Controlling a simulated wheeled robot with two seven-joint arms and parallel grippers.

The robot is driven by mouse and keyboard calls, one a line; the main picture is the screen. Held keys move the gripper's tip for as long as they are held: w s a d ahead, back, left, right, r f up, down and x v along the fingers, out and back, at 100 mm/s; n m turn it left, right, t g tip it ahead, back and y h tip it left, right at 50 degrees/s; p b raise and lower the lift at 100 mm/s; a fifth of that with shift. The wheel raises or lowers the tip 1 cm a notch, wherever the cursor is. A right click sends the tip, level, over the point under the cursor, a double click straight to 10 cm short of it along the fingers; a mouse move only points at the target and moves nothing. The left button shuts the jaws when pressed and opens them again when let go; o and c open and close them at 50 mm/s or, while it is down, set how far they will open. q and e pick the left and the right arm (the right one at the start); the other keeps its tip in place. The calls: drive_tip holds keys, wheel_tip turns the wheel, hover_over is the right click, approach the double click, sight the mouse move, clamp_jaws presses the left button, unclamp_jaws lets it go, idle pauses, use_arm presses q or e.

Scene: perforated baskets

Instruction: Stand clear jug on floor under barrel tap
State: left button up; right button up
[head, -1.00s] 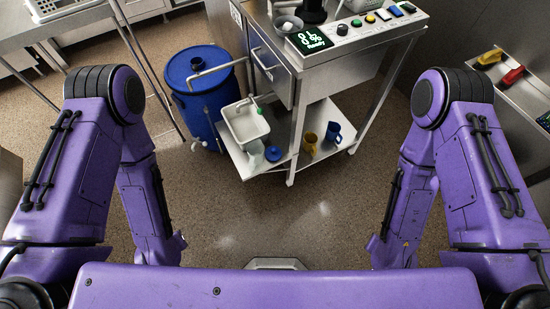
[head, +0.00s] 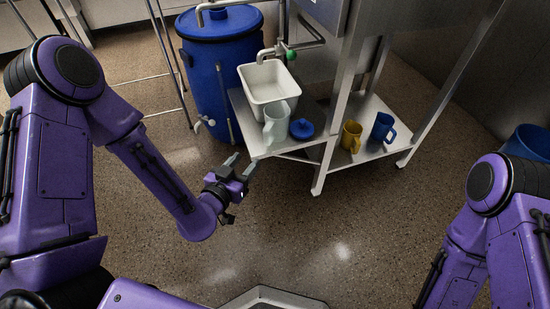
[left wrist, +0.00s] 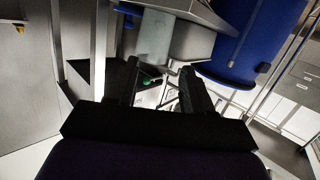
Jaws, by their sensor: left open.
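The clear jug (head: 276,124) stands upright on the low shelf's front left corner, in front of a white basin; its handle is toward the right. The blue barrel (head: 222,75) stands on the floor to the left of the shelf. Its tap (head: 207,122) sticks out low on its front left, above bare floor. My left gripper (head: 241,166) is open and empty, just short of the shelf corner, below and left of the jug. In the left wrist view, a pale translucent shape beyond the open fingers (left wrist: 158,85) looks like the jug (left wrist: 155,40). My right gripper is out of view.
The white basin (head: 267,84) sits behind the jug under a green-marked tap. A blue lid (head: 302,128) lies right of the jug; a yellow mug (head: 351,136) and a blue mug (head: 383,127) stand farther right. Metal legs border the shelf. Floor before the barrel is clear.

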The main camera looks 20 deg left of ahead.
sight(265, 139)
use_arm(q)
drive_tip(key=w+b, duration=0.1)
drive_tip(key=w, duration=0.1)
drive_tip(key=w+d+f+t+b, duration=0.1)
drive_tip(key=w, duration=0.1)
drive_tip(key=w+m+t+b, duration=0.1)
drive_tip(key=w+b, duration=0.1)
drive_tip(key=shift+w+d+f+h, duration=0.2)
drive_tip(key=shift+w+d+h, duration=0.1)
drive_tip(key=shift+w, duration=0.05)
drive_tip(key=w+b, duration=0.1)
drive_tip(key=w, duration=0.1)
drive_tip(key=w+d, duration=0.1)
drive_tip(key=w, duration=0.2)
drive_tip(key=shift+b, duration=0.4)
drive_tip(key=shift+w, duration=0.15)
clamp_jaws()
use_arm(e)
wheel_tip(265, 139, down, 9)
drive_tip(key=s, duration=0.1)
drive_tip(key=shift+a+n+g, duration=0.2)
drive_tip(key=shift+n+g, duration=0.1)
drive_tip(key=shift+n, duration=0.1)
